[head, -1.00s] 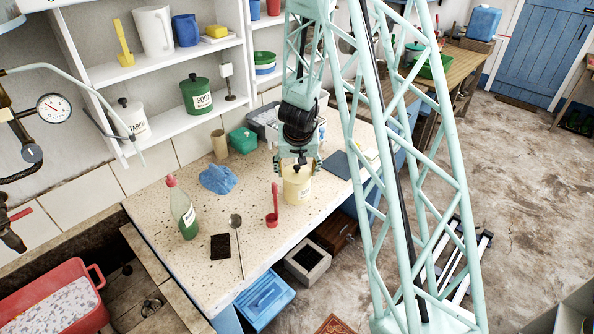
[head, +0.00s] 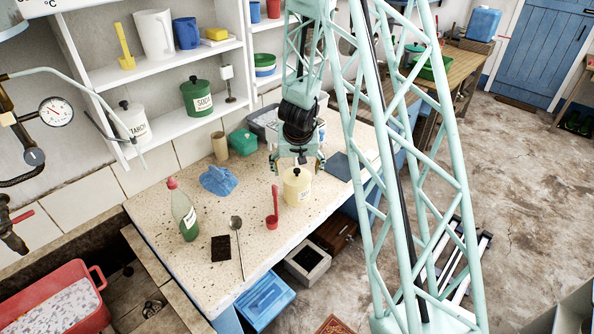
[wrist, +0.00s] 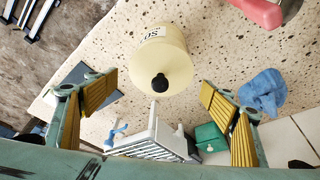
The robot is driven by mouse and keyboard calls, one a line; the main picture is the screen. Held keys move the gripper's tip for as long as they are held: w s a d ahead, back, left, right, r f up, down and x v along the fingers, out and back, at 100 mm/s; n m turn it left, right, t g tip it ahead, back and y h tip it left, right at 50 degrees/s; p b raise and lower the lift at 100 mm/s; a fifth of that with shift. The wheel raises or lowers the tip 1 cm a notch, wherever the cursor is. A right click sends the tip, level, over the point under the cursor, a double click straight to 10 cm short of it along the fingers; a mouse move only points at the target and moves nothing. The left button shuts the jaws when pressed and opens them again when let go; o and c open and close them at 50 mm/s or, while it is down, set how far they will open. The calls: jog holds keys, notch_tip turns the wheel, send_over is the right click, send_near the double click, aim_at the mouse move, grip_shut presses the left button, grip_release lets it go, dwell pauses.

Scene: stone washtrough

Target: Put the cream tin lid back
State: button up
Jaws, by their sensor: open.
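The cream tin (head: 297,191) stands upright on the speckled counter, with its label facing the front. Its cream lid (wrist: 176,72) with a black knob (wrist: 160,82) sits on top and looks level; any small gap at the rim is too small to tell. My gripper (head: 296,166) is just above the tin, with its fingers spread wide on either side of the knob. In the wrist view its yellow finger pads are apart, empty and not touching the lid.
A blue cloth (head: 218,181), green box (head: 243,141), bottle (head: 184,214) and dark sponge (head: 221,248) are farther left. A grey-white basket (wrist: 158,138) is behind. The counter's front edge is near.

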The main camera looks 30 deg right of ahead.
jog(key=p+v, duration=0.6)
jog(key=v, duration=0.6)
jog(key=shift+p, duration=0.3)
jog(key=shift+a, duration=0.1)
dwell(0.6)
jog(key=s+a+r+n+y, duration=0.1)
jog(key=s+a+r, duration=0.4)
jog(key=r, duration=0.4)
jog(key=s+a+r+n+t+y, duration=0.1)
jog(key=s+a+r, duration=0.3)
jog(key=a+r, duration=0.35)
jog(key=s+a+r+n+y, duration=0.1)
jog(key=s+a+r, duration=0.35)
jog(key=r, duration=0.45)
jog(key=s+r, duration=0.3)
jog(key=s, duration=0.6)
jog(key=s+a+r+n, duration=0.1)
jog(key=s+r, duration=0.2)
jog(key=s, duration=0.7)
jog(key=s+r+n+g+h, duration=0.1)
jog(key=s+r, duration=0.2)
jog(key=s, duration=0.7)
jog(key=shift+a+r, duration=0.35)
jog(key=shift+a, duration=0.05)
